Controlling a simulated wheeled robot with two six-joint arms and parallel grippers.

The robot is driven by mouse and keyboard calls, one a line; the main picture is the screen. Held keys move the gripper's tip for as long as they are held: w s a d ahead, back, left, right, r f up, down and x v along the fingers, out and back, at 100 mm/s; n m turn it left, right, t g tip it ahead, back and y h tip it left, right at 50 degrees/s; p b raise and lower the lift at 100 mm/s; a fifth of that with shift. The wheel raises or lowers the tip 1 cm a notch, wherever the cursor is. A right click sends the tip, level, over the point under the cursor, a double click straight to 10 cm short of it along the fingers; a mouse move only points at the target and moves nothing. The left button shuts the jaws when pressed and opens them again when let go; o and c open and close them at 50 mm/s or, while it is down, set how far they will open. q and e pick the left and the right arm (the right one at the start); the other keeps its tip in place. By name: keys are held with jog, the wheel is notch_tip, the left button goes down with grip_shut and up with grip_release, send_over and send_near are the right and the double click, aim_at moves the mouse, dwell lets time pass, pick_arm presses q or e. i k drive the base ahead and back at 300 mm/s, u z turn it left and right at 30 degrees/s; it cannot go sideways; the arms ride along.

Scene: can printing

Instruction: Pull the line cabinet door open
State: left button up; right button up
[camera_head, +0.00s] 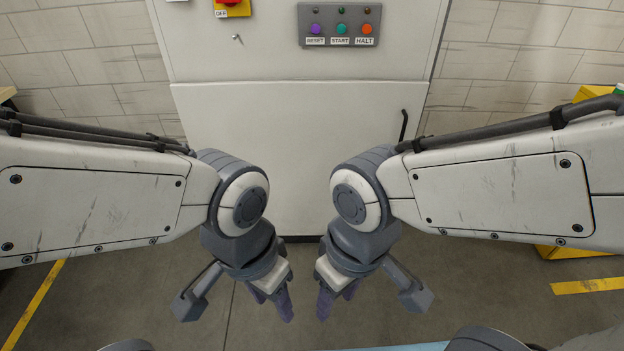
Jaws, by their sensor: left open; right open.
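The line cabinet (290,60) stands straight ahead against the tiled wall. Its light grey lower door (280,130) looks shut, with a thin seam along its top edge. A dark vertical handle (404,126) is on the door's right side, just above my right arm. My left gripper (277,306) hangs low, left of centre, open and empty. My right gripper (334,306) hangs low just to the right of it, open and empty. Both grippers are apart from the door and the handle. My arms cover parts of the door's lower left and right.
Above the door is a grey panel (340,26) with RESET, START and HALT buttons. A red and yellow OFF switch (232,7) and a small keyhole or lock (237,37) are at the upper left. Yellow objects (592,94) stand at the right. The concrete floor (300,262) before the cabinet is clear.

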aim_at(298, 131)
jog(key=z, duration=0.55)
jog(key=i, duration=1)
jog(key=u, duration=0.45)
